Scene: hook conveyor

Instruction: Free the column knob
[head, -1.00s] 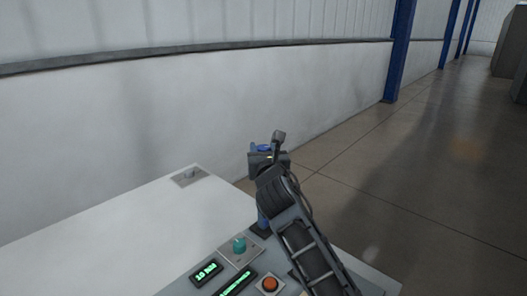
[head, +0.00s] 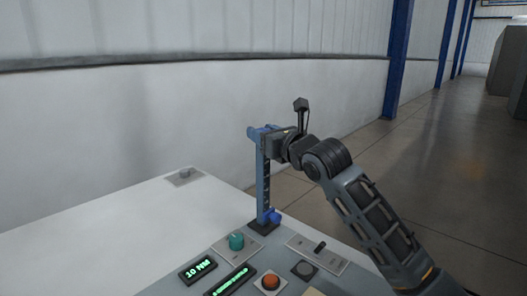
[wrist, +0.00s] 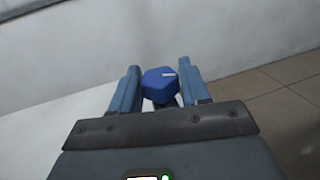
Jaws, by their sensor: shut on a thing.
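A slim blue-grey column (head: 263,178) stands upright on a dark foot at the back of the console. A second blue knob (head: 274,216) sits low on its side near the foot. My gripper (head: 262,132) is at the column's top, reaching in from the right. In the wrist view, a blue faceted knob (wrist: 160,84) with a small white mark sits between the two fingers of my gripper (wrist: 161,88). The fingers are shut on it. In the head view, my gripper hides most of this top knob.
The grey console carries a teal knob (head: 236,241), an orange button (head: 271,282), a dark button (head: 304,269), a slider switch (head: 319,248) and green displays (head: 198,269). A bare white surface (head: 110,232) lies left, with a small metal plate (head: 185,177). A white wall stands behind.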

